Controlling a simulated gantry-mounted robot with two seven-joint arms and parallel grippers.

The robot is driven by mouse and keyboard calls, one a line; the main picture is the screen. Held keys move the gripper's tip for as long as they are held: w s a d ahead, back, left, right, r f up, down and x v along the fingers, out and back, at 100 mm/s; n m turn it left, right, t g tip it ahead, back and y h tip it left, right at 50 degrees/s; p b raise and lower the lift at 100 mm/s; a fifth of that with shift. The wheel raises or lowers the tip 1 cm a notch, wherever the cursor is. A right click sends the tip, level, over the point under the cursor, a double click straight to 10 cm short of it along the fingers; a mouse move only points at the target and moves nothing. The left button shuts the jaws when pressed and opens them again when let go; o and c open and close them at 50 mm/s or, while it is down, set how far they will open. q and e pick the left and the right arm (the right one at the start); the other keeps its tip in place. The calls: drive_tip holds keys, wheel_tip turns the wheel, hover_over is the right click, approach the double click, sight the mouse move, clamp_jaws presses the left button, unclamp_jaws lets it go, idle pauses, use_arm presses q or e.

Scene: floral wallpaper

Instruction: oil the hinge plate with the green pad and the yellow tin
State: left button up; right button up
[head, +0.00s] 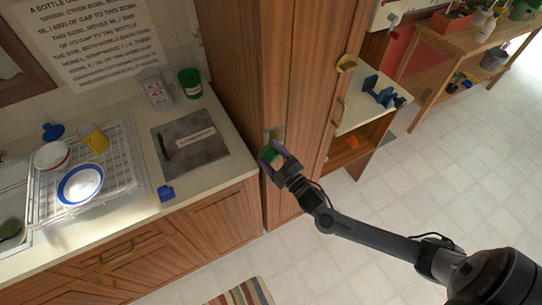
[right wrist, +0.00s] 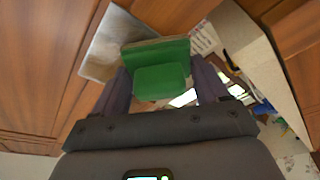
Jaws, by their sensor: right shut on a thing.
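My right gripper (head: 272,152) is shut on the green pad (right wrist: 161,78), which sits between its fingers (right wrist: 160,88). The pad is partly hidden in the head view. A dull metal plate, seemingly the hinge plate (head: 278,131), is on the tall wooden cabinet just beyond the gripper. It also shows in the right wrist view (right wrist: 103,48), partly behind the pad. I cannot tell whether pad and plate touch. A yellow cylindrical vessel, possibly the yellow tin (head: 94,138), is on the dish rack. My left gripper is not in view.
The dish rack (head: 128,168) holds bowls. A grey board (head: 190,160), a green cup (head: 190,83) and a clear jug (head: 155,88) stand on the counter. Cabinet handles (head: 346,64) stick out near the gripper. A blue vise (head: 379,92) is on a shelf right. The floor is open.

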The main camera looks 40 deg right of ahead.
sight(281, 140)
drive_tip(key=shift+s+d+p, duration=0.2)
drive_tip(key=shift+d, duration=0.85)
drive_tip(key=shift+s+d+p, duration=0.15)
drive_tip(key=shift+s+d, duration=0.1)
drive_tip(key=shift+d, duration=0.8)
drive_tip(key=shift+s+d+p, duration=0.2)
drive_tip(key=shift+d, duration=1.05)
drive_tip(key=shift+a, duration=0.1)
drive_tip(key=shift+a, duration=0.1)
drive_tip(key=shift+w+a+p, duration=0.25)
drive_tip(key=shift+a+p, duration=0.1)
drive_tip(key=shift+a, duration=0.75)
drive_tip(key=shift+w+a+p, duration=0.2)
drive_tip(key=shift+a+p, duration=0.15)
drive_tip(key=shift+a, duration=0.75)
drive_tip(key=shift+w+a, duration=0.25)
drive_tip(key=shift+a, duration=0.85)
